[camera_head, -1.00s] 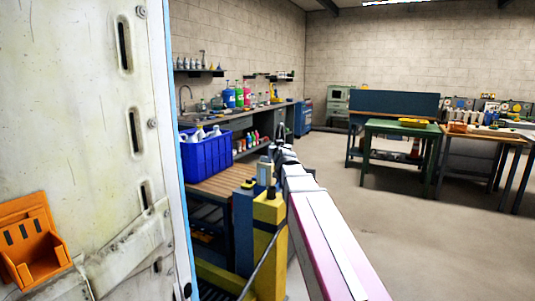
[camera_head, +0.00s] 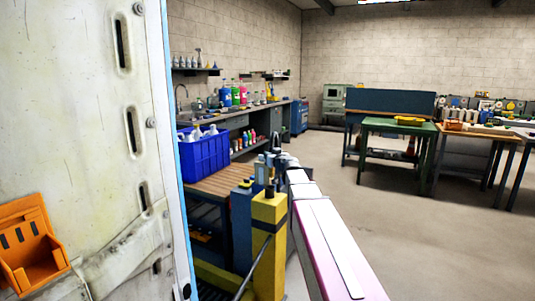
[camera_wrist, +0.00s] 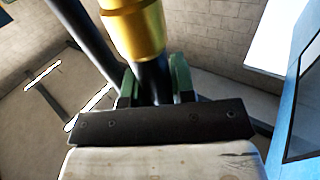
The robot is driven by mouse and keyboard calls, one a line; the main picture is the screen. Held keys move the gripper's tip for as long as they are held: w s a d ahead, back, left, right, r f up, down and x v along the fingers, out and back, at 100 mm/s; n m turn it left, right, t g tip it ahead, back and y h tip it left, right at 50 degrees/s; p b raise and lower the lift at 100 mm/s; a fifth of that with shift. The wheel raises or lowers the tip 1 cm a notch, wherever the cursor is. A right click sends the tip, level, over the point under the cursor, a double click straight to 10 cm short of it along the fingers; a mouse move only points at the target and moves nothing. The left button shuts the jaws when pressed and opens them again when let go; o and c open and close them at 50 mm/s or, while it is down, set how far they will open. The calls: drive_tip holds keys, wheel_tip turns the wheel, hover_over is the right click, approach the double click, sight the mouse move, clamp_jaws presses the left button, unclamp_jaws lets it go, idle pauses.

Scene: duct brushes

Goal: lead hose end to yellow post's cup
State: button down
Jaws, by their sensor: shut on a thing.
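The yellow post (camera_head: 270,255) stands low in the middle of the head view, beside a blue post (camera_head: 241,230). A dark piece sits on its top, but I cannot make out the cup's opening. My gripper (camera_wrist: 157,82) shows in the wrist view with its green fingers shut around the dark part of the hose end (camera_wrist: 133,30). The hose end has a brass-gold fitting beyond the fingers. In the head view my arm reaches forward to just behind the yellow post's top, where gripper and hose end are too small to tell apart.
A black hose (camera_wrist: 88,40) runs past my gripper in the wrist view. A scuffed pale panel with an orange holder (camera_head: 28,250) fills the left of the head view. A blue crate (camera_head: 205,155) stands on a wooden bench behind the posts. Open floor (camera_head: 400,210) lies right.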

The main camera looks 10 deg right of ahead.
drive_tip(key=shift+w+a+f+n+g+y, duration=0.15)
drive_tip(key=shift+w+f+n+g+y, duration=0.3)
drive_tip(key=shift+f+n+y, duration=0.35)
drive_tip(key=shift+w+a+f+n+g+y, duration=0.1)
drive_tip(key=shift+w+f+n+g+y, duration=0.35)
drive_tip(key=shift+f+y, duration=0.5)
drive_tip(key=shift+w+a+f+n+g+y, duration=0.15)
drive_tip(key=shift+w+f+n+g+y, duration=0.15)
drive_tip(key=shift+f+n+g+y, duration=0.6)
drive_tip(key=shift+t, duration=0.3)
drive_tip(key=shift+f, duration=2.6)
drive_tip(key=c, duration=0.9)
unclamp_jaws()
